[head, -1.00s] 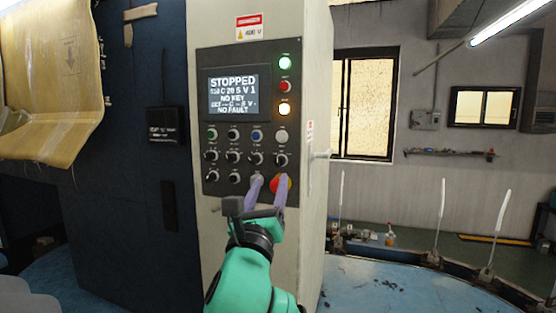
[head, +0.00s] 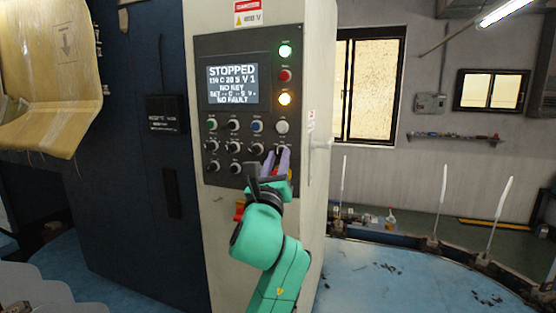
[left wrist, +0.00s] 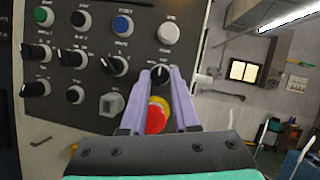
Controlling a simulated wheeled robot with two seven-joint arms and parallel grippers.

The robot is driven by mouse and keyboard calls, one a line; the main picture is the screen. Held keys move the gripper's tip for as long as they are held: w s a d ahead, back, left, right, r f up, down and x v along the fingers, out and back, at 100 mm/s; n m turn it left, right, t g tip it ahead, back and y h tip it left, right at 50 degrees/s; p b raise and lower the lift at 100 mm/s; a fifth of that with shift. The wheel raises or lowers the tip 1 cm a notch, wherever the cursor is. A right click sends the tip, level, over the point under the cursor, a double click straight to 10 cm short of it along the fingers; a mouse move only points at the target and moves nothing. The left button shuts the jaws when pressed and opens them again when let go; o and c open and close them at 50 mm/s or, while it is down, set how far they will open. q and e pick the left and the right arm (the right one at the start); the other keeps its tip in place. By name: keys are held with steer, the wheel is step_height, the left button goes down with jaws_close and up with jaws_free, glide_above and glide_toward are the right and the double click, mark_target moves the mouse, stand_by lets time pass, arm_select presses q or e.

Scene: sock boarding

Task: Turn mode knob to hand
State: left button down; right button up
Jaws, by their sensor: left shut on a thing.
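The control panel (head: 203,95) is dark and set in a pale cabinet. Its second row of controls holds several black knobs with white pointer marks. My left gripper (head: 277,154), with purple fingers, is at the right end of this row. In the left wrist view the fingertips (left wrist: 161,72) are on either side of the rightmost knob (left wrist: 160,76), shut on it. The knob's label is too small to read. In the head view the fingers mostly hide this knob. My right gripper is not in view.
A red emergency button on a yellow base (left wrist: 156,117) sits just below the held knob, between my fingers. A grey key switch (left wrist: 112,104) is left of it. A white button (head: 282,127) is above. The screen (head: 232,85) reads STOPPED, NO KEY, NO FAULT.

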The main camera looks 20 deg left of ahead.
arm_select(q)
steer(key=n+g+y, duration=0.1)
steer(key=n+y, duration=0.1)
steer(key=n, duration=0.2)
steer(key=shift+d+r+n, duration=0.1)
steer(key=shift+d+n, duration=0.05)
steer(key=shift+n, duration=0.25)
steer(key=n, duration=0.2)
steer(key=n+g+y+p, duration=0.1)
steer(key=n, duration=0.1)
steer(key=shift+d+r+g+y+p, duration=0.1)
steer(key=shift+r+g+y+p, duration=0.05)
steer(key=shift+g+y+p, duration=0.15)
steer(key=shift+n+g+y+p, duration=0.3)
steer(key=shift+n+g+p, duration=0.2)
steer(key=shift+n, duration=0.8)
steer(key=c, duration=0.7)
jaws_free()
steer(key=shift+o, duration=0.2)
